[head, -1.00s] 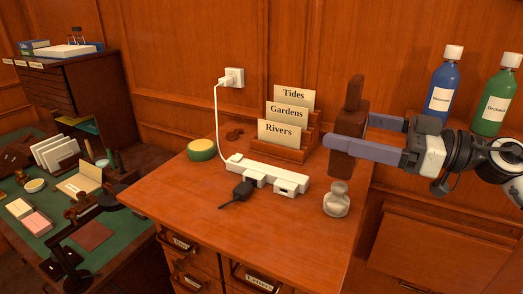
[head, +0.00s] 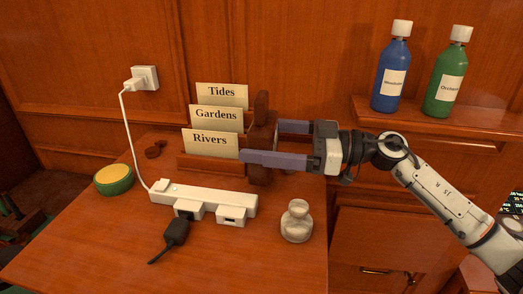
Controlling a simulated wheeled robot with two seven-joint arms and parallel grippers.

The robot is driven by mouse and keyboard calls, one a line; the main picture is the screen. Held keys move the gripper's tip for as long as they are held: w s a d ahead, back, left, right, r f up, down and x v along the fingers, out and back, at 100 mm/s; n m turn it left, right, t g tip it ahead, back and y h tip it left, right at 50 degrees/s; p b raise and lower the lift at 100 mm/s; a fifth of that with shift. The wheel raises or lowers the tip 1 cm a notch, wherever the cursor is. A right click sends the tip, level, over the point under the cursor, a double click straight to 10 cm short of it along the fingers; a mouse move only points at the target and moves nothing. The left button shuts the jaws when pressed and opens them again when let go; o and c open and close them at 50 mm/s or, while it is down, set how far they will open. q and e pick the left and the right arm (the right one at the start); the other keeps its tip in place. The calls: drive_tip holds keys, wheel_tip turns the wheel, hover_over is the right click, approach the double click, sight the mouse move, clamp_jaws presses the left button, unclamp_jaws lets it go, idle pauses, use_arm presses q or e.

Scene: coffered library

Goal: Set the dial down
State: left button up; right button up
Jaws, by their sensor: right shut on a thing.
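The dial (head: 262,108), a dark brown wooden piece seen nearly edge-on, stands upright in my right gripper (head: 262,141). The gripper is shut on it, with one finger on its near side and the other behind. The near finger hides part of its middle. The dial is over the right part of the wooden desk top (head: 105,235), at the right end of the card holder (head: 212,164). I cannot tell whether its lower end touches the desk. My left gripper is not in view.
Cards stand in the holder. A white power strip (head: 205,197) with a black plug (head: 176,233), a glass bottle (head: 297,222) and a green-yellow tin (head: 114,180) occupy the desk. Blue (head: 391,75) and green (head: 446,80) bottles stand on a right shelf. The desk's front is clear.

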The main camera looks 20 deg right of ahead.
drive_tip(key=shift+f, duration=1.25)
drive_tip(key=o, duration=1)
drive_tip(key=shift+r, duration=0.1)
